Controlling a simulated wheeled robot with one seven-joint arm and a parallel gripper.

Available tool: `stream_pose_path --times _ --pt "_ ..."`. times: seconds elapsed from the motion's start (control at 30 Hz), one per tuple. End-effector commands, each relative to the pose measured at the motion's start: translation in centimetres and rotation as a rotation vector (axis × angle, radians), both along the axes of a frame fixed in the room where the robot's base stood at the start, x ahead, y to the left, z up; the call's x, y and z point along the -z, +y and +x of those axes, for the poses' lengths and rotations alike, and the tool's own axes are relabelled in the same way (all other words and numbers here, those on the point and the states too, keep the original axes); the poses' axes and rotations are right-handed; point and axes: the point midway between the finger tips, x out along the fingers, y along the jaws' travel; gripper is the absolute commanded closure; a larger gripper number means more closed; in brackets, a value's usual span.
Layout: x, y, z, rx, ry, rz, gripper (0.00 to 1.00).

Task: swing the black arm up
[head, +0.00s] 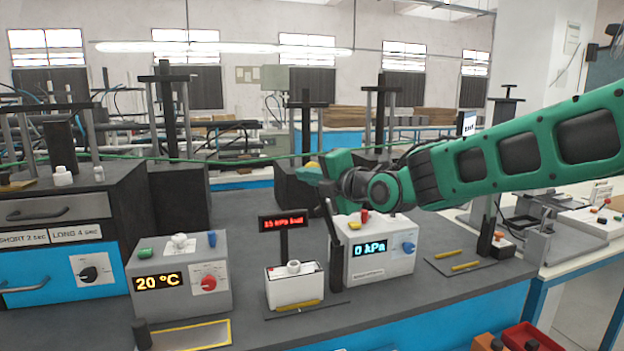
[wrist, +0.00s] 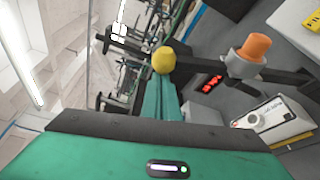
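A dark upright bar (head: 335,245) stands at the left side of the white box with the 0 kPa display (head: 375,250); it may be the black arm. In the wrist view a black bar (wrist: 292,76) passes behind a grey collar with an orange cap (wrist: 256,47). My gripper (head: 312,172) is above and left of the 0 kPa box, pointing left. A yellow rounded part (wrist: 163,60) shows at its tip; I cannot tell whether it belongs to the gripper. The wrist view shows a green finger, but the fingertip gap is hidden.
A red-lit sign (head: 283,224) on a black post stands behind a small white box (head: 295,286). A grey box reading 20 °C (head: 180,290) is at left. A blue-fronted cabinet (head: 55,270) stands farther left. Bare grey bench top (head: 440,292) lies at front right.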

Motion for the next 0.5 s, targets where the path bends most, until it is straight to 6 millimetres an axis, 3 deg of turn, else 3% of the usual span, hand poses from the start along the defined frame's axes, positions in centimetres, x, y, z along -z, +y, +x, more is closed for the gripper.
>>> stream_pose_path --times 0.03,0.13,0.4,0.5 --pt "-0.4 -1.2 0.8 0.027 -0.011 -0.001 1.0" --pt "-0.2 -0.6 0.7 0.025 -0.01 -0.001 1.0" --pt "1.4 3.3 -0.3 0.008 -0.001 -0.001 1.0" --pt "1.0 1.8 -1.8 0.011 -0.003 0.0 1.0"
